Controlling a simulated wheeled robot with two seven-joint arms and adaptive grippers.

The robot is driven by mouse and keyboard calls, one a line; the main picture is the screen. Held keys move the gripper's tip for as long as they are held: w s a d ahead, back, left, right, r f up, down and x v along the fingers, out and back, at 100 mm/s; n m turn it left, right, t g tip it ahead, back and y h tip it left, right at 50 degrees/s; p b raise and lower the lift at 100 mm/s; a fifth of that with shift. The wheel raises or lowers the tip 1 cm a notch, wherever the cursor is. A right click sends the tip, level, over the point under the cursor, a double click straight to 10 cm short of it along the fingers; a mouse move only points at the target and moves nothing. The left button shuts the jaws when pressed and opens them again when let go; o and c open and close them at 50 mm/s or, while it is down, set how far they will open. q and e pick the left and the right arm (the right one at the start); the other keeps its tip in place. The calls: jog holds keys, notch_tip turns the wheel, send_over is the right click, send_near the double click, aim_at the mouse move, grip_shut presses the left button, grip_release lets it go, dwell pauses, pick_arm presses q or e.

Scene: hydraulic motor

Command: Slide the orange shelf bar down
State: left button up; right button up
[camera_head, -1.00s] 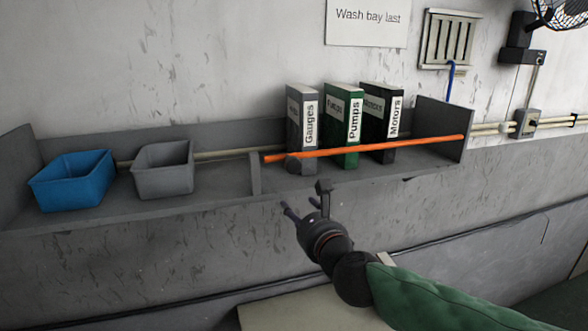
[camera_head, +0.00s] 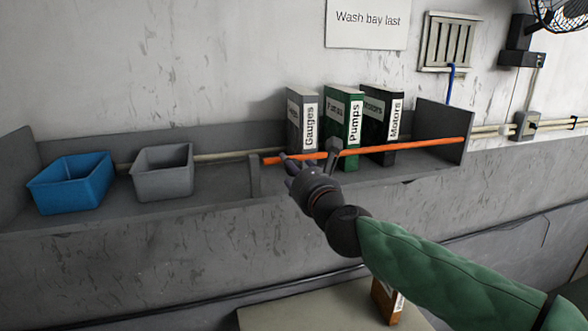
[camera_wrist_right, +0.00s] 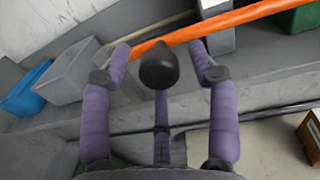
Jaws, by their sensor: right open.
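The orange bar (camera_head: 425,145) runs across the front of the shelf's right section, from a short divider to the right end panel. It crosses in front of the lower part of the upright binders. My right gripper (camera_head: 310,153) is open at the left part of the bar, its fingers spread along it. In the right wrist view the bar (camera_wrist_right: 240,20) passes just beyond the open fingertips (camera_wrist_right: 160,50); I cannot tell whether they touch it. The hand hides a stretch of the bar in the head view. My left gripper is not in view.
Binders labelled Gauges (camera_head: 302,120), Pumps (camera_head: 344,115) and Motors (camera_head: 383,120) stand behind the bar. A blue bin (camera_head: 70,190) and a grey bin (camera_head: 163,175) sit left of the divider (camera_head: 254,175). Another binder (camera_head: 387,300) stands on a pale surface (camera_head: 300,315) below.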

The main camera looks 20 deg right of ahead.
jog(key=shift+w+a, duration=0.1)
jog(key=shift+w, duration=0.55)
grip_shut()
notch_tip(320, 180, down, 7)
jog(key=b, duration=0.7)
jog(key=shift+b, duration=0.3)
jog(key=shift+r, duration=0.1)
grip_release()
jog(key=shift+s, duration=0.1)
